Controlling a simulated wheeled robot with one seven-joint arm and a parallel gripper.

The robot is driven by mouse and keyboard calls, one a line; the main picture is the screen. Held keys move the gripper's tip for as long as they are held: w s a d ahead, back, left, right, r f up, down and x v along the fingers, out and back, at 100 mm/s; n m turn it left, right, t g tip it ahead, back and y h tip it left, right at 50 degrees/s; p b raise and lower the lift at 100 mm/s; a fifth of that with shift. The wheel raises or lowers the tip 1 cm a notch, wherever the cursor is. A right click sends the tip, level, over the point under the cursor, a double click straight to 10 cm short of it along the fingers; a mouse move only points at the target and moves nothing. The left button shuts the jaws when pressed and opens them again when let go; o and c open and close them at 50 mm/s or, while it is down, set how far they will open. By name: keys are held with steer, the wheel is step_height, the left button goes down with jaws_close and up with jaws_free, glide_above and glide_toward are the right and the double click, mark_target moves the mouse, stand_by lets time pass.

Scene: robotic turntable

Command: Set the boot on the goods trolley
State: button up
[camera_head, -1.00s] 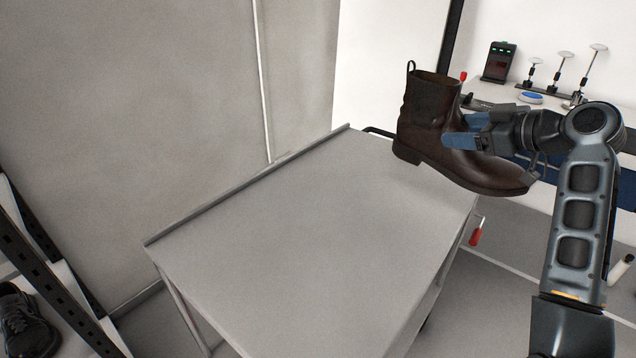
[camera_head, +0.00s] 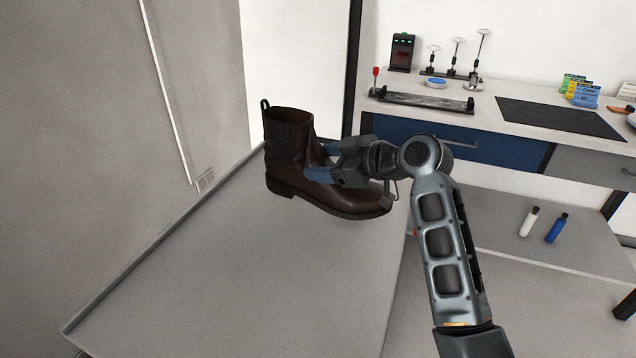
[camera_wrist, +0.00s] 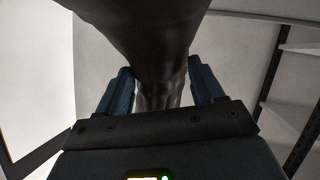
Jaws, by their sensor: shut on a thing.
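The dark brown boot (camera_head: 289,148) is upright, toe to the right, over the far part of the grey goods trolley (camera_head: 240,285). My gripper (camera_head: 318,165) is shut on the boot's shaft from the right side. I cannot tell whether the sole touches the trolley top or hangs just above it. In the wrist view the boot (camera_wrist: 150,25) fills the upper middle, between the two blue fingers of my gripper (camera_wrist: 162,90). The rest of the trolley top is bare.
A workbench (camera_head: 480,110) with a black mat (camera_head: 558,118), stands and small boxes is at the back right. A grey wall (camera_head: 90,120) borders the trolley's left side.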

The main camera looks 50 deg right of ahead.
mark_target(330, 186)
steer(key=shift+w+a+f, duration=0.1)
steer(key=shift+a+f, duration=0.45)
steer(key=shift+a, duration=0.35)
steer(key=shift+f+p, duration=0.3)
steer(key=shift+f, duration=1.7)
steer(key=o, duration=1.5)
steer(key=shift+o, duration=0.2)
steer(key=b+v, duration=0.1)
steer(key=v, duration=1.1)
